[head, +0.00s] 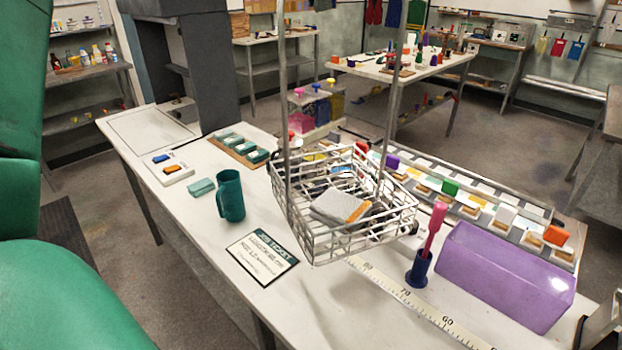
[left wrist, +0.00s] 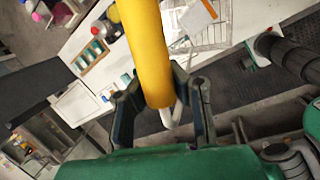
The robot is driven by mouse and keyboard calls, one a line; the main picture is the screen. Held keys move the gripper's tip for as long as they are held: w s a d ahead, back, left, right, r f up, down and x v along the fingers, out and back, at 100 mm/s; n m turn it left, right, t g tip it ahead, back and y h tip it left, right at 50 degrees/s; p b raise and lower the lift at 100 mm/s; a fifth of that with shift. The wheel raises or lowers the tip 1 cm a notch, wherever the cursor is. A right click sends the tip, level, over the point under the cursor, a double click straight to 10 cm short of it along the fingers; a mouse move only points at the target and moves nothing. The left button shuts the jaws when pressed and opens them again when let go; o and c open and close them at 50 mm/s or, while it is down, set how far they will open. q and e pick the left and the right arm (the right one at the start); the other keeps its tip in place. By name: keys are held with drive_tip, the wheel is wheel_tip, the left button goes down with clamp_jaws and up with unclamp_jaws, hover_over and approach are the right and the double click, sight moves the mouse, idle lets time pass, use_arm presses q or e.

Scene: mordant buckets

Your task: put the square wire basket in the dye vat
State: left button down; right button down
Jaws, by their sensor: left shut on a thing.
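The square wire basket (head: 350,225) hangs tilted above the white table in the head view, on two long rods running up out of the picture. A grey and orange block (head: 341,206) lies inside it. In the left wrist view my left gripper (left wrist: 160,98) is shut around a thick yellow handle (left wrist: 147,40), and the wire basket (left wrist: 210,35) shows beyond. A long purple box (head: 507,275), possibly the dye vat, stands on the table right of the basket; I cannot see whether it is open. My right gripper is not in view.
A dark blue holder with a pink-handled tool (head: 419,270) stands between basket and purple box. A green mug (head: 230,196) and a printed card (head: 262,258) are left of the basket. Trays of small coloured blocks line the far edge. A ruler strip (head: 420,305) runs along the front.

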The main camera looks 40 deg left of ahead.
use_arm(q)
drive_tip(key=n, duration=0.1)
drive_tip(key=r+n, duration=0.1)
drive_tip(key=s+r+n+y, duration=0.1)
drive_tip(key=n, duration=0.1)
drive_tip(key=shift+d+g+b, duration=0.3)
drive_tip(key=shift+d, duration=0.1)
wheel_tip(320, 180, down, 18)
drive_tip(key=shift+r, duration=0.15)
drive_tip(key=c, duration=1.6)
unclamp_jaws()
drive_tip(key=shift+a, duration=0.1)
